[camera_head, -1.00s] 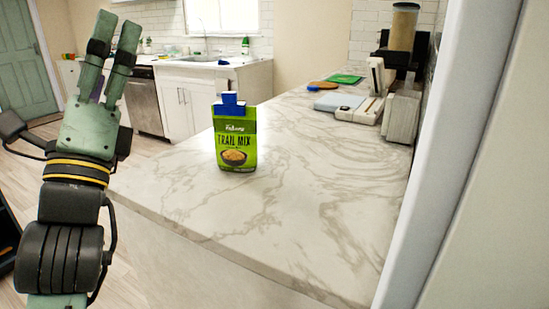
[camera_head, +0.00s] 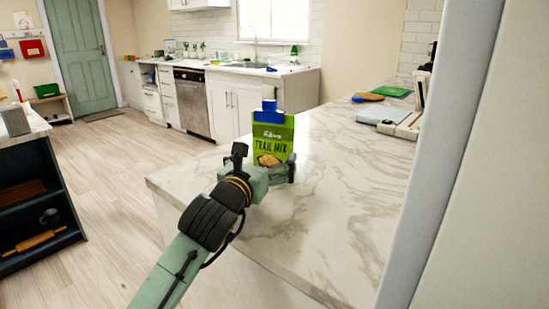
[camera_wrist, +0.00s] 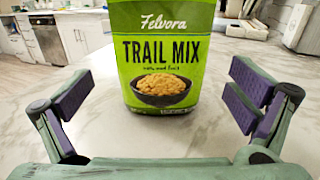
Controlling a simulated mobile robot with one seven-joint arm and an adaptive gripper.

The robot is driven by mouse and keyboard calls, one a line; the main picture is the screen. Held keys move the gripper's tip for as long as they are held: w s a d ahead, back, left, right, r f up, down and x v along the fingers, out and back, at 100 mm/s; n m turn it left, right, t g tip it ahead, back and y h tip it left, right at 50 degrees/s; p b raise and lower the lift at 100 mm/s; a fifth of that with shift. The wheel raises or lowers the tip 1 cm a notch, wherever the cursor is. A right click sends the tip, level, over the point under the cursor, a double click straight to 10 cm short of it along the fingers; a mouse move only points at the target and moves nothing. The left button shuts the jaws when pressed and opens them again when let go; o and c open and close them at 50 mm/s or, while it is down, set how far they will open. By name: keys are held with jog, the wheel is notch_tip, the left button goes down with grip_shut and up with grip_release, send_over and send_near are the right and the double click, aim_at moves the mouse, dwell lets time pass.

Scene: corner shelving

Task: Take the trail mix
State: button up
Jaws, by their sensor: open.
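The trail mix (camera_head: 273,136) is a green upright bag with a blue clip on top, standing on the marble counter (camera_head: 330,200). In the wrist view the trail mix (camera_wrist: 160,60) stands straight ahead, centred between the fingers, with its top cut off by the frame. My gripper (camera_wrist: 158,115) is open, one purple-padded finger to each side of the bag, with a gap on both sides. In the head view my gripper (camera_head: 268,170) is in front of the bag and hides its lower part. Whether the pads reach alongside the bag is hard to tell.
A white appliance or panel edge (camera_head: 440,150) stands close on the right. Farther back on the counter lie a green board (camera_head: 391,92) and a pale flat item (camera_head: 380,114). A dark shelf unit (camera_head: 35,200) stands at the left. The counter around the bag is clear.

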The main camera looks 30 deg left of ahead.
aim_at(271, 149)
jog(key=x, duration=0.1)
jog(key=p+x, duration=0.1)
jog(key=x, duration=0.1)
jog(key=p+x, duration=0.1)
jog(key=shift+w+r, duration=0.3)
jog(key=shift+r, duration=0.05)
jog(key=shift+w+f, duration=0.1)
jog(key=shift+w, duration=0.25)
jog(key=c, duration=1.4)
